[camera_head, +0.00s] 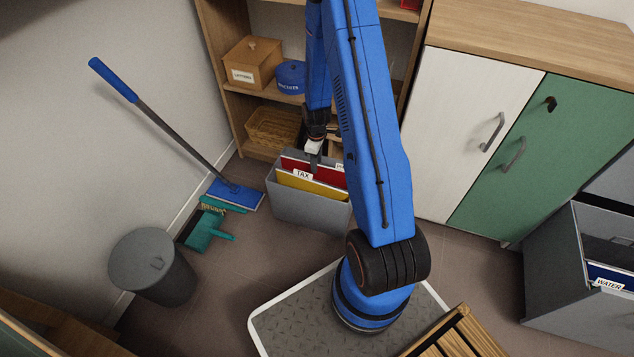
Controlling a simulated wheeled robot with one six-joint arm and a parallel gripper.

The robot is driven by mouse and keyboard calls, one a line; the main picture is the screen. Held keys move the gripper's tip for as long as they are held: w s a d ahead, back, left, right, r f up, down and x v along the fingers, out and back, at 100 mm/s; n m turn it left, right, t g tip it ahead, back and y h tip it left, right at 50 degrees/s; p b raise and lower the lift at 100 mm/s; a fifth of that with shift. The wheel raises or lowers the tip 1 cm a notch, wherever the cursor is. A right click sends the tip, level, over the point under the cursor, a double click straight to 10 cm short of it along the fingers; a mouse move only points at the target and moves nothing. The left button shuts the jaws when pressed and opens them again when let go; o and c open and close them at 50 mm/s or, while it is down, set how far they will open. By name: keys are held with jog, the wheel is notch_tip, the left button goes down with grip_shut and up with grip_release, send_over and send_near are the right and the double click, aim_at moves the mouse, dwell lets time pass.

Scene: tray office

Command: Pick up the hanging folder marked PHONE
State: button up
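A grey file box (305,212) stands on the floor in front of the shelf. In it are a yellow folder (312,189) marked TAX and, behind that, a red folder (305,168). The red folder has a white label at its right, mostly hidden by my arm, so I cannot read it fully. No label clearly reads PHONE. My gripper (314,160) points down over the box, at the top edge of the red folder. Whether it touches the folder, and whether its fingers are open or shut, is too small to tell.
An open grey drawer (575,262) at the right holds a blue folder (609,276) marked WATER. A grey bin (152,268), a dustpan (205,232) and a leaning blue mop (180,135) stand at the left. A white and green cabinet (465,125) stands behind at the right.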

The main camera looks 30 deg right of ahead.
notch_tip(320, 180, down, 7)
jog(key=shift+f, duration=0.15)
jog(key=shift+s, duration=0.1)
grip_shut()
dwell(0.4)
dwell(1.4)
